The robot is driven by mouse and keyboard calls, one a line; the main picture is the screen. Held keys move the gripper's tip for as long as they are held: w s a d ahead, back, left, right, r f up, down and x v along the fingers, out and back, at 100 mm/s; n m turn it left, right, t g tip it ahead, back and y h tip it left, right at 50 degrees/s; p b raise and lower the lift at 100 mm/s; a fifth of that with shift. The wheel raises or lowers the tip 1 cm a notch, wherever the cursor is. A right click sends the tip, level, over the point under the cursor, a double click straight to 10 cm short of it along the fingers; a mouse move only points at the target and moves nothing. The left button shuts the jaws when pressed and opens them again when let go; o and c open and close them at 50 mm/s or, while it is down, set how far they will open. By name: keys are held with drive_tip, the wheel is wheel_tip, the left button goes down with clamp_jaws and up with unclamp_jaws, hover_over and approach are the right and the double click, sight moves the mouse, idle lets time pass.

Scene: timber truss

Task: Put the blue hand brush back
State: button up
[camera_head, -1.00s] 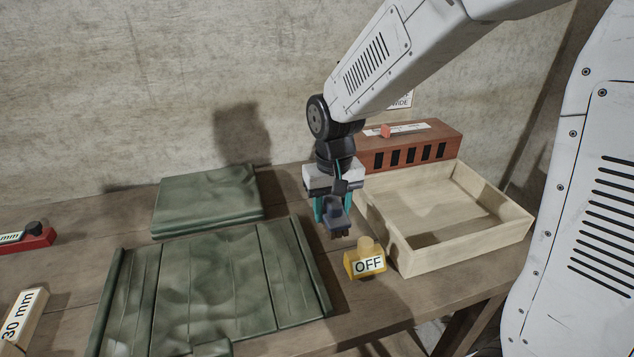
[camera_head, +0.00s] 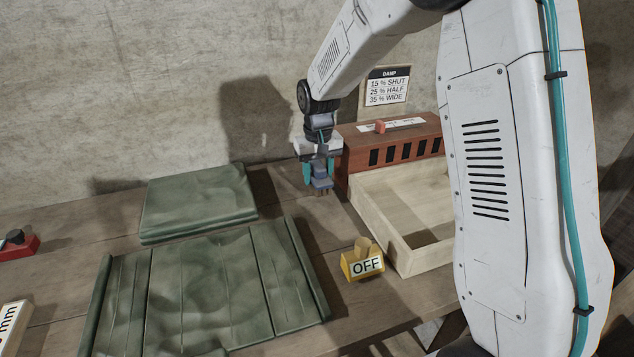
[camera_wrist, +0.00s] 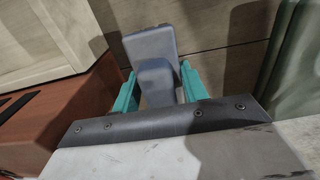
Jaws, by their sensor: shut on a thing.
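My gripper (camera_head: 321,176) is shut on the blue hand brush (camera_head: 322,184), a small grey-blue piece with its bristle end pointing down. It hangs over the bench between the folded green cloth and the wooden tray. In the wrist view the brush (camera_wrist: 152,50) sits between the teal fingers (camera_wrist: 158,90), its wide flat part beyond them. The gripper hides part of its handle. I cannot tell the exact gap between the brush and the bench top.
A pale wooden tray (camera_head: 375,219) stands right, partly hidden by my arm. A red-brown slotted box (camera_head: 350,156) stands behind it. A yellow OFF block (camera_head: 361,265) sits in front. Folded green cloth (camera_head: 200,198) and a green panelled mat (camera_head: 205,290) lie left. A damp sign (camera_head: 388,87) hangs behind.

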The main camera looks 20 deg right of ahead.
sight(318, 181)
drive_tip(key=shift+w+d, duration=0.1)
drive_tip(key=shift+w, duration=0.25)
drive_tip(key=shift+w+f, duration=0.1)
drive_tip(key=shift+f, duration=1.65)
drive_tip(key=shift+f, duration=0.1)
drive_tip(key=o, duration=1)
drive_tip(key=shift+f, duration=0.1)
drive_tip(key=shift+c, duration=0.2)
